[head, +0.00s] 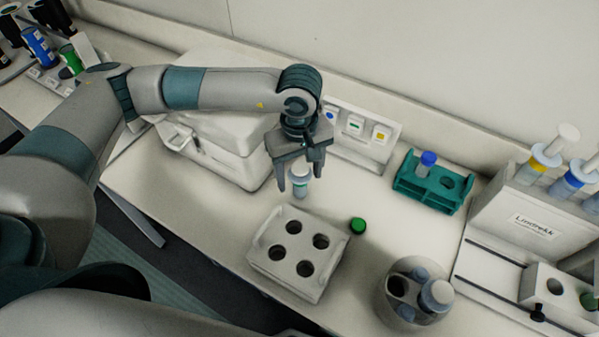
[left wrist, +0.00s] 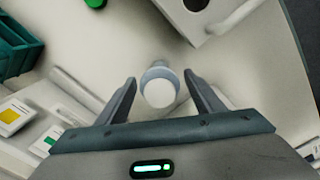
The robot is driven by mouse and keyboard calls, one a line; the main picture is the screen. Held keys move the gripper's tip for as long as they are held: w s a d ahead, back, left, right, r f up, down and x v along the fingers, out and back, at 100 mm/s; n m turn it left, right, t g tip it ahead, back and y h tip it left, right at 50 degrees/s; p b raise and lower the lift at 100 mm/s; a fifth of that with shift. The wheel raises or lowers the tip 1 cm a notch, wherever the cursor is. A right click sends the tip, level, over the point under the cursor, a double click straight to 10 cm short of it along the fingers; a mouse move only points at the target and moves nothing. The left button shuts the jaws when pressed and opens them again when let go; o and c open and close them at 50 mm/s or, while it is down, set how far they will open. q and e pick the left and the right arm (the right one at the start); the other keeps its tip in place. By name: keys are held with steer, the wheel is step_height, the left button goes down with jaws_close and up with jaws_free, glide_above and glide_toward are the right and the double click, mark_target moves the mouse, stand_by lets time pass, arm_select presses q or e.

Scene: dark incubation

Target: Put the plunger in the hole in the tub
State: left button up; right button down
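A white-topped plunger-like piece (head: 300,176) with a blue-grey collar stands upright on the bench, behind a white block with four round holes (head: 260,262). My left gripper (head: 301,183) points down over this piece, with one finger on each side. In the left wrist view its white top (left wrist: 160,92) lies between the open fingers (left wrist: 160,88), with a gap visible on both sides. A round, greyish tub (head: 385,312) stands at the front right, with a dark hole and a pale blue-grey piece in its top. My right gripper is not in view.
A green cap (head: 358,226) lies right of the block. A teal rack (head: 437,196) with a blue-capped tube stands behind. A white stand (head: 500,215) with coloured-collar pieces is at the right. A white case (head: 225,150) sits behind my left arm.

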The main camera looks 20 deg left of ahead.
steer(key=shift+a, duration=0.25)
arm_select(q)
steer(key=shift+r, duration=0.15)
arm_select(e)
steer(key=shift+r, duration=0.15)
arm_select(q)
steer(key=shift+r+p, duration=0.1)
steer(key=shift+p, duration=0.25)
steer(key=shift+r+b, duration=0.25)
steer(key=shift+b, duration=0.1)
step_height(320, 180, up, 10)
steer(key=b, duration=0.3)
steer(key=shift+r, duration=0.65)
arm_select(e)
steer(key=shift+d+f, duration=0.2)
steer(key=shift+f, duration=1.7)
arm_select(q)
steer(key=shift+o, duration=0.5)
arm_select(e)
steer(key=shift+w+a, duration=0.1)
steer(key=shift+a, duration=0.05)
